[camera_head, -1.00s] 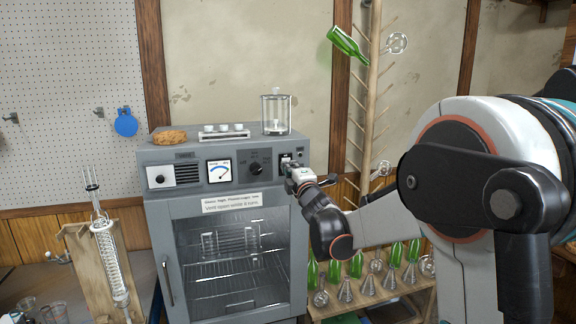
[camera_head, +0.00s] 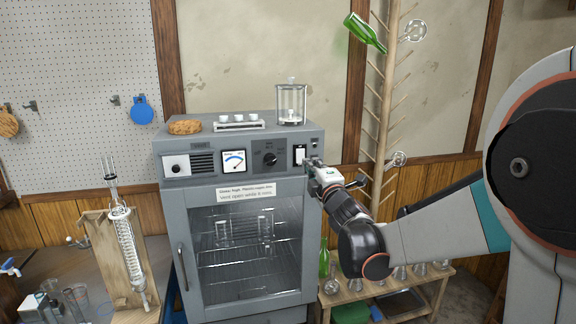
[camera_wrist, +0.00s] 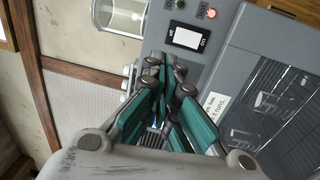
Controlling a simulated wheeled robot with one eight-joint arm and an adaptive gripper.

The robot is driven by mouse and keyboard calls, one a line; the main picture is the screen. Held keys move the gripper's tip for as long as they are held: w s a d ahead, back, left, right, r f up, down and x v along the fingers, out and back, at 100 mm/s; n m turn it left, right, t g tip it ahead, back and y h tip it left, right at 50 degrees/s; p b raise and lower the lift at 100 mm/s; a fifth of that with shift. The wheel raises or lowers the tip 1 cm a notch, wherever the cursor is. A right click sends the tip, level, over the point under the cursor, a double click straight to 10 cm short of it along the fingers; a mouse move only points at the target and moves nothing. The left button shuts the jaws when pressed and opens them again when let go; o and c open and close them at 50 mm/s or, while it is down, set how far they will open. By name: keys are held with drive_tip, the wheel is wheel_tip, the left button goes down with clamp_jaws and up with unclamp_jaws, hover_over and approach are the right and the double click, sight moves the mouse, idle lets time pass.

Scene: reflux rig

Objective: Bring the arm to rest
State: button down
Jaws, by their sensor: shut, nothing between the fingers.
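My arm comes in from the right in the head view, and my gripper (camera_head: 312,163) is at the upper right of the grey oven's front (camera_head: 178,228). The gripper is shut and empty, its fingertips close to the control panel, right of a white rocker switch (camera_head: 300,155). In the wrist view, the teal-padded fingers (camera_wrist: 163,75) point towards the panel below the white switch (camera_wrist: 186,38), with a red light (camera_wrist: 212,13) lit beside it. Whether the fingertips touch the panel I cannot tell.
A glass jar (camera_head: 291,104), a white rack (camera_head: 238,123) and a cork ring (camera_head: 185,127) sit on the oven. A wooden peg stand (camera_head: 384,130) with a green bottle (camera_head: 364,31) rises behind my arm. A glass condenser (camera_head: 127,245) stands left. A low flask shelf (camera_head: 432,280) is below my arm.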

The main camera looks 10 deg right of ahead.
drive_tip(key=shift+s, duration=0.1)
drive_tip(key=s+d+f+m+g+h, duration=0.1)
drive_tip(key=s+f+m+g+h, duration=0.15)
drive_tip(key=s+m, duration=0.35)
drive_tip(key=s+f+m+g+h, duration=0.1)
drive_tip(key=s+m+g, duration=0.3)
drive_tip(key=s, duration=0.5)
drive_tip(key=s+a+f+m+g+y, duration=0.1)
drive_tip(key=s+a+f+m+g, duration=0.1)
drive_tip(key=s+f, duration=0.2)
drive_tip(key=s+a+f+m+g+y, duration=0.1)
drive_tip(key=s+a+f+m+g, duration=0.1)
drive_tip(key=s, duration=0.9)
drive_tip(key=s+a+f+m+g+y, duration=0.1)
drive_tip(key=s+a+f+m+g, duration=0.1)
drive_tip(key=s+f, duration=0.4)
drive_tip(key=shift+s+a+f+m, duration=0.15)
drive_tip(key=shift+s+a+m, duration=0.7)
drive_tip(key=shift+s+m, duration=0.15)
drive_tip(key=c, duration=2.3)
unclamp_jaws()
drive_tip(key=shift+y, duration=0.25)
